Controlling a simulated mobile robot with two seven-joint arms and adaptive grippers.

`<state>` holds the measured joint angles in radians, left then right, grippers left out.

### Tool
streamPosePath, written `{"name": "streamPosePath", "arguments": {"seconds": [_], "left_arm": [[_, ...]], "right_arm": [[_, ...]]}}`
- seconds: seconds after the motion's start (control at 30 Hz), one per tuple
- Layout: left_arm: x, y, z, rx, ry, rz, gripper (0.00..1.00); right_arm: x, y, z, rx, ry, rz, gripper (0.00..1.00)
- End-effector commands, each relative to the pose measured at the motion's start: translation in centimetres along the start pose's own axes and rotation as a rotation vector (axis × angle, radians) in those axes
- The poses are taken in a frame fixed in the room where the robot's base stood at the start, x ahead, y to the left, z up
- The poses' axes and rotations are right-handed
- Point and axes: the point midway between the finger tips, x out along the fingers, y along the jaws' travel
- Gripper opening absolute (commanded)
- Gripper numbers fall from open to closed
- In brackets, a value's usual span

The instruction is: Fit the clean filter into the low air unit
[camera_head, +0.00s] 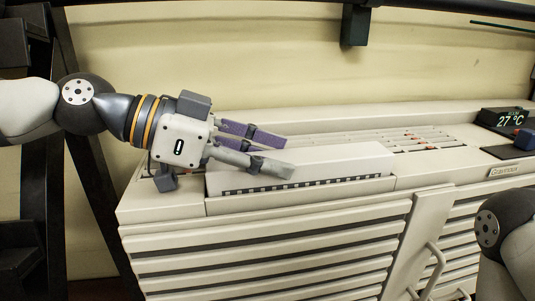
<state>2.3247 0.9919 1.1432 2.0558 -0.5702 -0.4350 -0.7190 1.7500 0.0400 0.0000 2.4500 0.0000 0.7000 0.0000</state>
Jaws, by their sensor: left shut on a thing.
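The low air unit (275,239) is a long cream cabinet with louvres across its front. A long white piece (345,160) with a row of small dark slots along its front edge sits at the unit's top, left of centre. I cannot tell whether it is the clean filter or a cover. My left gripper (289,156) reaches in from the left over the top, its fingers pointing right. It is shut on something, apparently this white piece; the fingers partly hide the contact. My right gripper is out of view; only part of my right arm shows at the lower right.
Grilles with small red marks (425,137) lie along the top. A handle (433,270) stands out from the front. The wall is close behind.

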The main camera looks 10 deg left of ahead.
Motion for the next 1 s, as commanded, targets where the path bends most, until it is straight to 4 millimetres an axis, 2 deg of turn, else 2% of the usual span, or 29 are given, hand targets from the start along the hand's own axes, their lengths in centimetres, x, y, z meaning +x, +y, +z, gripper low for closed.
{"name": "streamPosePath", "arguments": {"seconds": [0.33, 0.37, 0.47, 0.8, 0.87, 1.0], "left_arm": [[0.2, 0.1, 0.4, -0.007, -0.005, 0.005, 0.0], [0.2, 0.1, 0.4, -0.007, -0.005, 0.005, 0.42], [0.2, 0.1, 0.4, -0.008, -0.006, 0.005, 0.63], [-0.2, 0.0, 0.5, -0.009, -0.007, 0.005, 0.63], [-1.2, -0.1, 0.4, -0.007, -0.005, 0.002, 0.63], [-5.0, -0.1, 0.1, -0.004, 0.001, -0.002, 0.63]], "right_arm": [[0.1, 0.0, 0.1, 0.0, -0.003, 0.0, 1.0], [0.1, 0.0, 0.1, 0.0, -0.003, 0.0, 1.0], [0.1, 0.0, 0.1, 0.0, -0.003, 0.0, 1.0], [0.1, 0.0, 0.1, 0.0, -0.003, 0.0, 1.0], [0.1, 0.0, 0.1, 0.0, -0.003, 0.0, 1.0], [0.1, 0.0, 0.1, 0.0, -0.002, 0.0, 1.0]]}}
